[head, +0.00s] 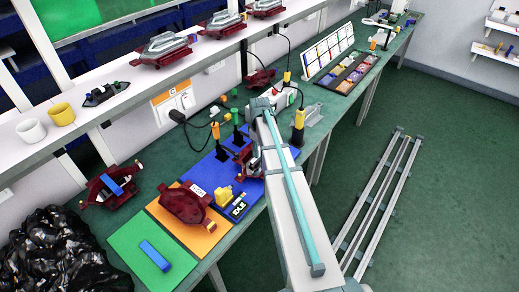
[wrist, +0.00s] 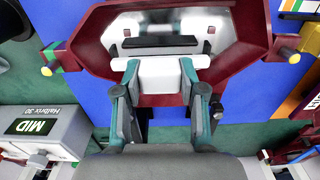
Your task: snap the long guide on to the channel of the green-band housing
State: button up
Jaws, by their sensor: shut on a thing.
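My gripper (wrist: 159,72) is shut on a pale white piece (wrist: 160,88) in the wrist view; I cannot tell for sure that it is the long guide. The piece is at the near edge of a dark red housing (wrist: 90,42), between the fingertips. The housing has a shiny interior with a black bar (wrist: 160,44) across it. In the head view a dark red housing (head: 246,163) on the blue mat is largely hidden by my arm.
A blue bar (head: 154,255) lies on the green mat (head: 125,238). Another red housing (head: 186,204) is on the orange mat (head: 215,232), and one with a blue bar (head: 110,187) is further left.

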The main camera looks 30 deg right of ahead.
jog(key=shift+f+b, duration=0.45)
jog(key=shift+f, duration=0.6)
jog(key=o, duration=1.3)
jog(key=shift+c, duration=0.2)
notch_tip(320, 180, up, 12)
jog(key=shift+r, duration=0.1)
jog(key=shift+s, duration=0.1)
